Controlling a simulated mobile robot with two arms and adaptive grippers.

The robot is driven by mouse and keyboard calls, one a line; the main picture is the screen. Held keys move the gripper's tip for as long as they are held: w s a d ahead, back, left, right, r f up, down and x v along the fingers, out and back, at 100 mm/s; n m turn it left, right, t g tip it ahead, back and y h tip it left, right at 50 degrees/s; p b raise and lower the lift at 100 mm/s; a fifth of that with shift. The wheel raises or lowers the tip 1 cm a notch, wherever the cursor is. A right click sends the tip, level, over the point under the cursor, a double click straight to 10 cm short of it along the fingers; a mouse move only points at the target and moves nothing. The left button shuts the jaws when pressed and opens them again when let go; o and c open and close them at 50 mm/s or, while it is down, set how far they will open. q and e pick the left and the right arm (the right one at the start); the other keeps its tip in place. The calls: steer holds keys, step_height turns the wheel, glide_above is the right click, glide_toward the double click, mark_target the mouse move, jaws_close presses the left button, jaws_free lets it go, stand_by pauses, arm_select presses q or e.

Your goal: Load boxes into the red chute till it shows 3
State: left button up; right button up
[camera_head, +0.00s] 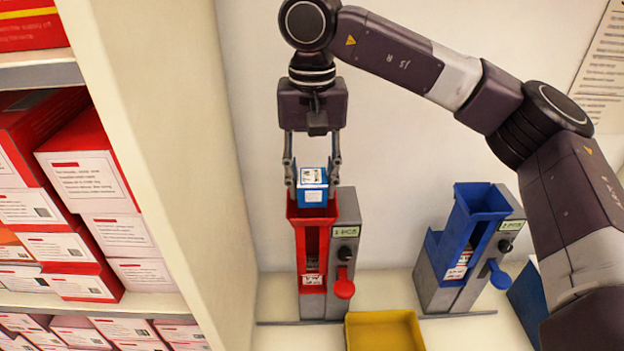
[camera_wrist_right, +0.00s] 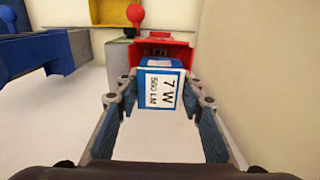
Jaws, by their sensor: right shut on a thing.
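My right gripper (camera_head: 312,179) is shut on a small blue box (camera_head: 312,188) with white labels. It holds the box at the top opening of the red chute (camera_head: 299,240). In the right wrist view the blue box (camera_wrist_right: 158,92) sits between the two fingers, its label reading "7 W", with the red chute (camera_wrist_right: 165,50) just beyond it. The red chute is joined to a grey unit with a small display (camera_head: 346,231), which seems to read "1 PCS", and a red lever (camera_head: 344,284). A box with a white label shows low in the chute. My left gripper is not in view.
A blue chute (camera_head: 467,235) with its own display and blue lever stands to the right. A yellow tray (camera_head: 384,331) lies in front. A shelf of red and white boxes (camera_head: 88,180) and its upright panel (camera_head: 185,150) bound the left side.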

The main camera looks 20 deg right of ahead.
steer(key=shift+f+b, duration=0.95)
steer(key=shift+f, duration=0.5)
steer(key=o, duration=1.2)
steer(key=shift+o, duration=0.2)
step_height(320, 180, up, 8)
steer(key=p, duration=0.6)
steer(key=shift+r, duration=0.1)
